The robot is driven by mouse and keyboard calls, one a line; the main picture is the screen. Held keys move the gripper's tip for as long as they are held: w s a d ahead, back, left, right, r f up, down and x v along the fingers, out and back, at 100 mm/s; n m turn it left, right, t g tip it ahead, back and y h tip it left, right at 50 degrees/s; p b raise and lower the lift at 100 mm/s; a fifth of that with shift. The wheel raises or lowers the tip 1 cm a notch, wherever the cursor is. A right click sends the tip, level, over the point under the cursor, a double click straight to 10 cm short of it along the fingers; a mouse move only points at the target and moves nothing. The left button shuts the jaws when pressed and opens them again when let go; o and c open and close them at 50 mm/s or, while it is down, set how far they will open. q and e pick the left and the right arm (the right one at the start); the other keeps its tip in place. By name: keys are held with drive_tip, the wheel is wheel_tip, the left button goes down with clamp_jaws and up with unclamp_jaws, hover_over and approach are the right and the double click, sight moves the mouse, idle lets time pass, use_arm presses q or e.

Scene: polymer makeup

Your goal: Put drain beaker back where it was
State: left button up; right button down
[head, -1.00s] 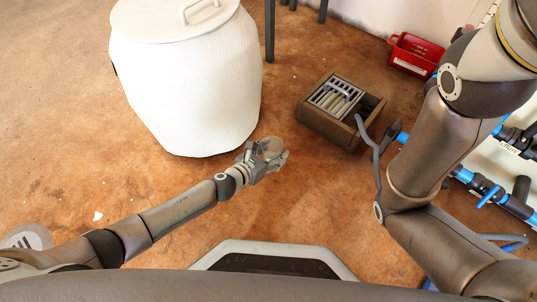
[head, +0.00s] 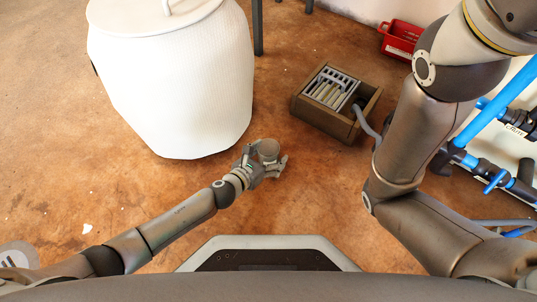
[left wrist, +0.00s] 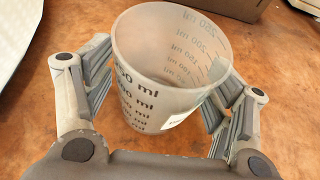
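The drain beaker (left wrist: 160,85) is a translucent, whitish measuring cup with dark ml markings and a small white label. In the left wrist view it sits between the two fingers of my left gripper (left wrist: 165,95), which press against its sides. In the head view the beaker (head: 268,149) is in the left gripper (head: 266,166), in front of my base and to the right of the white barrel. The beaker looks empty, with its mouth up. My right arm shows at the right of the head view, but its gripper is not visible.
A large white barrel (head: 175,85) with a lidded top stands at the left. A wooden box (head: 318,117) with a grey slotted rack stands at centre right. A red bin (head: 400,38) is at the back. Blue pipes (head: 500,105) run along the right. Brown floor between is clear.

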use_arm(q)
drive_tip(key=shift+r, duration=0.1)
drive_tip(key=shift+r+p, duration=0.25)
drive_tip(key=shift+p, duration=0.05)
drive_tip(key=p+v, duration=0.4)
drive_tip(key=v, duration=0.6)
drive_tip(key=shift+s+a+p, duration=0.2)
drive_tip(key=shift+s+p, duration=0.05)
drive_tip(key=shift+p, duration=0.15)
drive_tip(key=shift+s+a+r, duration=0.2)
drive_tip(key=shift+s+a, duration=0.2)
drive_tip(key=shift+s, duration=0.15)
